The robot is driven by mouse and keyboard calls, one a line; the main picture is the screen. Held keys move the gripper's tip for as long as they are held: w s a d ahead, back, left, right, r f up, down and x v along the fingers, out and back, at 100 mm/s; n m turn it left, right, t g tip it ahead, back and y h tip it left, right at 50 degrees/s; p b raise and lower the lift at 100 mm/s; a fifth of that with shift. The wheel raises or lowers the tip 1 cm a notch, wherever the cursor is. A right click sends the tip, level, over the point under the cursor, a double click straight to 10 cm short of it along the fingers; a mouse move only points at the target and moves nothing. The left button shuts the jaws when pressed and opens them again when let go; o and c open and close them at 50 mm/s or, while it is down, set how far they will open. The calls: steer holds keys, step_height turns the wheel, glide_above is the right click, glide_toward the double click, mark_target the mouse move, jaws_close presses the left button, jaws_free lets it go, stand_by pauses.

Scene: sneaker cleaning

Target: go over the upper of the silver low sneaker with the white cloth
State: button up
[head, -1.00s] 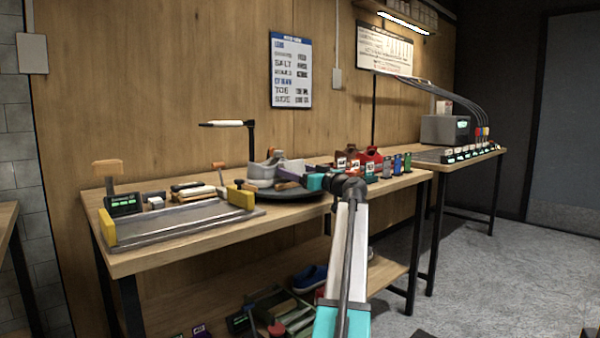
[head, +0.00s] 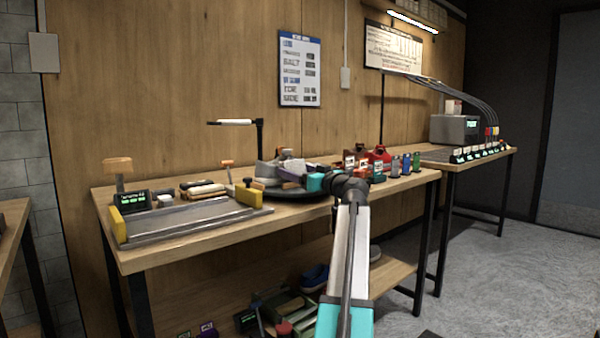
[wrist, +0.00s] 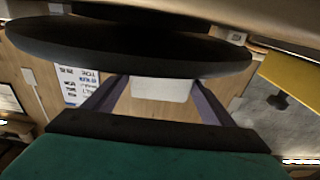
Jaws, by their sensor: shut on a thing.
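The silver low sneaker (head: 266,172) sits on the round black turntable (head: 272,193) at the middle of the bench; its right part is hidden behind my gripper. My gripper (head: 291,178) reaches in from the right, close beside the sneaker. In the wrist view its two purple fingers (wrist: 157,90) are shut on a pale block-like thing, which looks like the white cloth (wrist: 160,89). The dark round disc (wrist: 130,48) crosses the top of that view. I cannot tell whether the cloth touches the sneaker.
A grey tray with yellow ends (head: 190,222) lies at the bench's left front. Brushes (head: 203,189) lie behind it. A lamp arm (head: 258,140) stands behind the turntable. Red containers (head: 380,158) and small bottles (head: 406,164) stand close on the right.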

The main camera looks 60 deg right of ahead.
steer(key=shift+a, duration=0.1)
steer(key=shift+w+a, duration=0.4)
steer(key=shift+a, duration=0.45)
steer(key=shift+w+a, duration=0.35)
steer(key=shift+a, duration=0.5)
steer(key=shift+s+a+r, duration=0.2)
steer(key=shift+s+a, duration=0.1)
steer(key=shift+s, duration=0.65)
steer(key=shift+s+a+r, duration=0.25)
steer(key=shift+s+a, duration=0.05)
steer(key=shift+s, duration=0.6)
steer(key=shift+s+a+r, duration=0.2)
steer(key=shift+s+a, duration=0.1)
steer(key=shift+s, duration=0.65)
steer(key=shift+s+a+r, duration=0.2)
steer(key=shift+s+a, duration=0.05)
steer(key=shift+s, duration=0.45)
steer(key=shift+s+a+r, duration=0.15)
steer(key=shift+s+a, duration=0.05)
steer(key=shift+s, duration=0.5)
